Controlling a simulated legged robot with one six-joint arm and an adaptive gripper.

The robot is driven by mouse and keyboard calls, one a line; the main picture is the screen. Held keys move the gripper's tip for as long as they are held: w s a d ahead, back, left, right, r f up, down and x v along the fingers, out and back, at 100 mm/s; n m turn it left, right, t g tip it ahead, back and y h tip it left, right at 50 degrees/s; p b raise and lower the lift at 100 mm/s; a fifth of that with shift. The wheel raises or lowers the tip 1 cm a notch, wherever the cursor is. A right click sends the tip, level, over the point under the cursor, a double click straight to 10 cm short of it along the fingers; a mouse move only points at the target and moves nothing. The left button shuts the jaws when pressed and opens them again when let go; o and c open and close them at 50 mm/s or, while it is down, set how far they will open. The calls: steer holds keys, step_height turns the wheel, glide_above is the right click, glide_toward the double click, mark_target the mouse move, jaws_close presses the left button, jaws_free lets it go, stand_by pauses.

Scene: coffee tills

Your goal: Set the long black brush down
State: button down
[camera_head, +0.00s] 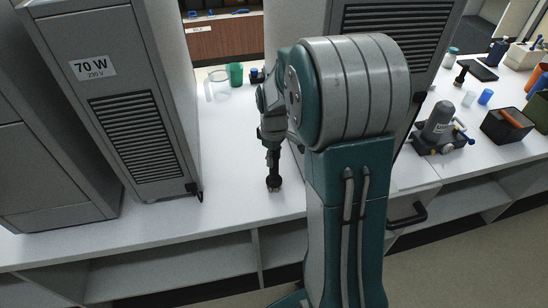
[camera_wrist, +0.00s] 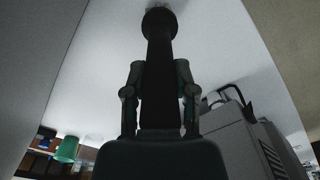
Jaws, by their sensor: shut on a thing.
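The long black brush (camera_wrist: 160,55) stands between the two fingers of my gripper (camera_wrist: 159,85) in the wrist view. My gripper is shut on it, and its wide round head points away from me. In the head view my gripper (camera_head: 272,152) points down over the white counter, between the two grey machines. The dark lower end of the brush (camera_head: 274,182) shows below it, at or just above the counter top; I cannot tell if it touches. The upper part of the brush is hidden by my gripper.
A grey 70 W machine (camera_head: 110,80) stands at the left. A clear cup (camera_head: 216,85) and a green cup (camera_head: 235,74) stand farther back. A grey device (camera_head: 440,125) and a black box (camera_head: 506,125) are at the right. The white counter (camera_head: 230,170) is clear left of the brush.

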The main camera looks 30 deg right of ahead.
steer(key=shift+a+f, duration=0.2)
steer(key=shift+a, duration=0.45)
steer(key=c, duration=0.5)
jaws_free()
steer(key=shift+d+f, duration=0.1)
steer(key=shift+d, duration=0.1)
steer(key=shift+o, duration=0.4)
steer(key=shift+d, duration=0.35)
